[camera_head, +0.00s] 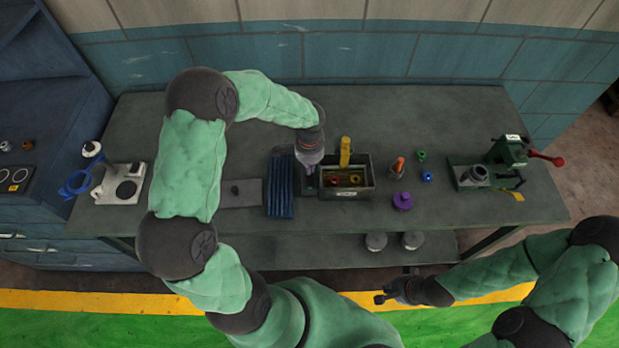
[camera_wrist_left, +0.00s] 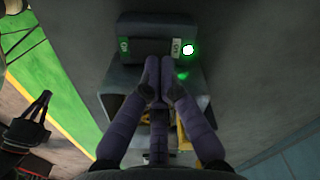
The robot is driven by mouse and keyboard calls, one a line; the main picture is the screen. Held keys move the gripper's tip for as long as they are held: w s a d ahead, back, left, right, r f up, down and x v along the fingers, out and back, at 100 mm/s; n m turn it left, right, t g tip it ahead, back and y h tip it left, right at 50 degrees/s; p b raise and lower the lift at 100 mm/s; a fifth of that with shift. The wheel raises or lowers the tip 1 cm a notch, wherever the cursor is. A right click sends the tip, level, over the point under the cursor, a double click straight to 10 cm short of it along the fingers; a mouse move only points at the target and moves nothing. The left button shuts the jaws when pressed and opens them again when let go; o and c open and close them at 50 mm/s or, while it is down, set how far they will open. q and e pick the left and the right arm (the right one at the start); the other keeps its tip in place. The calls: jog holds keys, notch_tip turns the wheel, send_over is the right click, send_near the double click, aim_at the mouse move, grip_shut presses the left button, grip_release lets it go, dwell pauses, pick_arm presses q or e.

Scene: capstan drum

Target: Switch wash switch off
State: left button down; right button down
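In the left wrist view a dark box (camera_wrist_left: 150,32), which looks like the wash switch housing, has a green mark at its left, a pale label and a brightly lit green lamp (camera_wrist_left: 188,49) at its right. My left gripper (camera_wrist_left: 158,72) has its two fingers together at the box's near edge, between the marks; whether they touch it I cannot tell. In the head view my left gripper (camera_head: 310,170) points down just left of the grey bin and largely hides the switch box. My right gripper (camera_head: 382,298) is low in front of the table; its fingers are too small to read.
The grey bin (camera_head: 347,193) holds red and yellow parts and a yellow upright piece. A blue ribbed mat (camera_head: 280,187) lies to its left. Coloured parts and a green press (camera_head: 508,150) stand to the right. The table (camera_head: 420,110) is clear at the back.

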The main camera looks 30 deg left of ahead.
pick_arm(q)
jog(key=shift+f+b, duration=0.85)
jog(key=shift+f, duration=0.3)
dwell(0.9)
jog(key=shift+r, duration=0.1)
jog(key=shift+r+p, duration=2.5)
jog(key=shift+r, duration=1)
jog(key=shift+f, duration=0.1)
